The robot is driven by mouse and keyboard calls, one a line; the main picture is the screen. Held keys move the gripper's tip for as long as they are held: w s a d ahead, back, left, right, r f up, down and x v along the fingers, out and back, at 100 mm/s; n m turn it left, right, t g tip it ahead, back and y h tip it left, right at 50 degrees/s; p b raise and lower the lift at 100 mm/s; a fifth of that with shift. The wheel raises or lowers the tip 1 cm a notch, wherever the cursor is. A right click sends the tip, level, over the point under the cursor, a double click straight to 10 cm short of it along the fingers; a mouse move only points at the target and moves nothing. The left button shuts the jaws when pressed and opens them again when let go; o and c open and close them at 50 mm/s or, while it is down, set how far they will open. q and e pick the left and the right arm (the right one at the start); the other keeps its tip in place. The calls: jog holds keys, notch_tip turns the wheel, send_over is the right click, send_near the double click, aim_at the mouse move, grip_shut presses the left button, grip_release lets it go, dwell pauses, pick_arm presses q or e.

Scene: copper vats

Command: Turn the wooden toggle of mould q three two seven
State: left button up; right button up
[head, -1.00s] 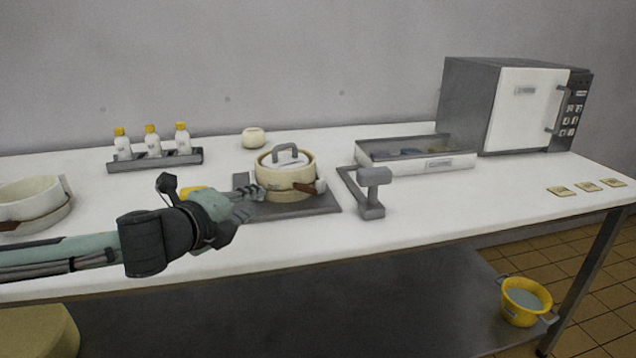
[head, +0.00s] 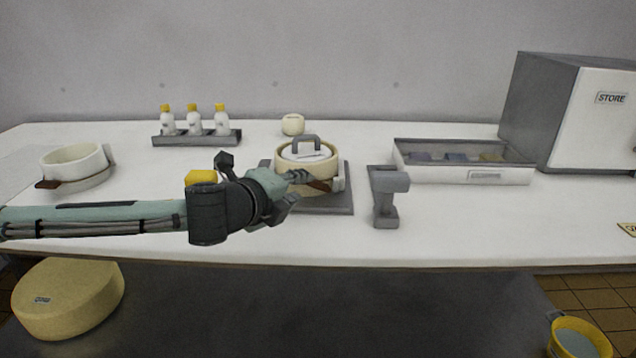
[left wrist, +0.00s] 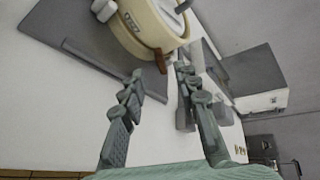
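A round cream mould (head: 290,182) with a grey handle on its lid stands on a dark grey plate (head: 335,204). Its brown wooden toggle (head: 320,186) is on the front side, and it also shows in the left wrist view (left wrist: 161,60). A label (left wrist: 131,21) on the mould is too small to read. My left gripper (head: 303,178) reaches in from the left at the mould's front. In the left wrist view its two fingers (left wrist: 159,76) are apart, with the toggle's tip just beyond and between the fingertips. My right gripper is not in view.
A grey stand (head: 387,200) rises right of the plate. A second cream mould (head: 74,164) is at the left, a bottle rack (head: 197,140) behind. A tray (head: 465,172) and a store box (head: 580,110) are at the right. The front table strip is clear.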

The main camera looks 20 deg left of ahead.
aim_at(310, 184)
pick_arm(q)
jog(key=x, duration=0.7)
jog(key=shift+r, duration=0.1)
